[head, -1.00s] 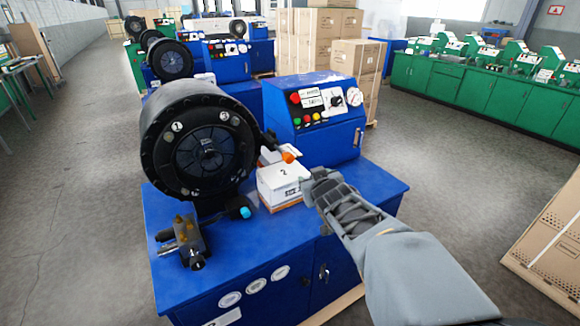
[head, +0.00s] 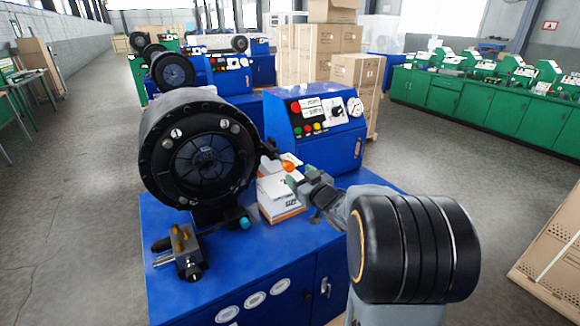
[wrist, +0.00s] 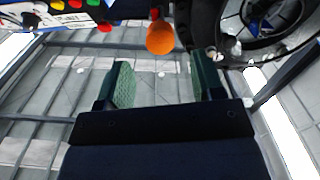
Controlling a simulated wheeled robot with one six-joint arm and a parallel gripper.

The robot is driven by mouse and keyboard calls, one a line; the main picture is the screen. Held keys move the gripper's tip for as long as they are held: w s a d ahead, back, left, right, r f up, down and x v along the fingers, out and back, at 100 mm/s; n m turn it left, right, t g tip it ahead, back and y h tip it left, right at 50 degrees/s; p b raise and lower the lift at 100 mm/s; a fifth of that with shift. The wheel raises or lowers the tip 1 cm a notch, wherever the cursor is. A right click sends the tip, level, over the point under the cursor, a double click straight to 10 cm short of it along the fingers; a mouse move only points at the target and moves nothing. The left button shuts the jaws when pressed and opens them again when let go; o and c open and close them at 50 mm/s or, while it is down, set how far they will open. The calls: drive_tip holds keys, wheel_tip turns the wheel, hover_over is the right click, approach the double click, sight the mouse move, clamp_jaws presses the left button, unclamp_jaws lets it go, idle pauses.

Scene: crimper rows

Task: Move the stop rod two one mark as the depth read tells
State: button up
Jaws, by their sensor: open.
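An orange knob (head: 288,167) sits at the end of a short dark rod on the right side of the black crimper head (head: 205,160). A cyan knob (head: 245,222) sits lower, below the head. My gripper (head: 302,178) is open, just right of and slightly below the orange knob. In the wrist view the orange knob (wrist: 160,37) appears beyond the open green-padded fingers (wrist: 163,80), roughly between them and apart from both. I cannot tell which knob belongs to stop rod two. Its marks and the depth reading are not legible.
A white box (head: 280,196) stands on the blue bench (head: 225,270) just below my gripper. The blue control cabinet (head: 315,130) with buttons and a dial (head: 355,107) rises behind. A brass-and-steel fitting (head: 183,250) lies at the front left.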

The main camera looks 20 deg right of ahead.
sight(291, 168)
drive_tip(key=shift+w+a+p, duration=0.2)
drive_tip(key=shift+w+p, duration=0.05)
drive_tip(key=shift+w, duration=1.25)
drive_tip(key=shift+w+a+p, duration=0.15)
drive_tip(key=shift+w+p, duration=0.05)
drive_tip(key=shift+w, duration=1.3)
